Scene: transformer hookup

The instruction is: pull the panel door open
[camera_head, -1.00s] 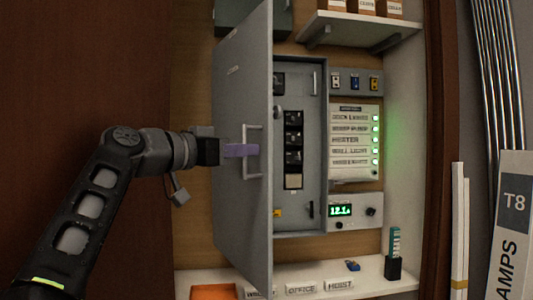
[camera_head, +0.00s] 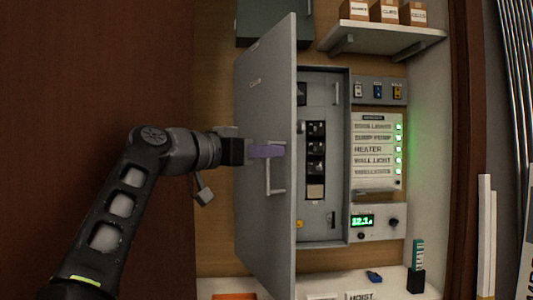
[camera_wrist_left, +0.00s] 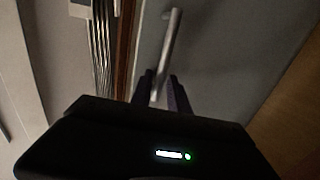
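The grey panel door (camera_head: 262,210) stands swung open on the left of the grey panel box (camera_head: 340,160), with the box interior showing. Its bar handle (camera_head: 275,192) is on the face turned toward my left arm. My left gripper (camera_head: 268,151) has its purple fingers at the upper part of this handle. In the left wrist view the handle (camera_wrist_left: 171,38) runs between the two fingers (camera_wrist_left: 162,95), which appear closed against it. The rest of the door face (camera_wrist_left: 225,60) fills the right of that view. My right gripper is not in view.
A shelf with small boxes (camera_head: 385,12) is above right. A labelled switch panel (camera_head: 375,150) and a green-lit meter (camera_head: 362,221) are right of the box. A lower ledge (camera_head: 395,285) holds small items. A brown wall (camera_head: 90,80) stands left.

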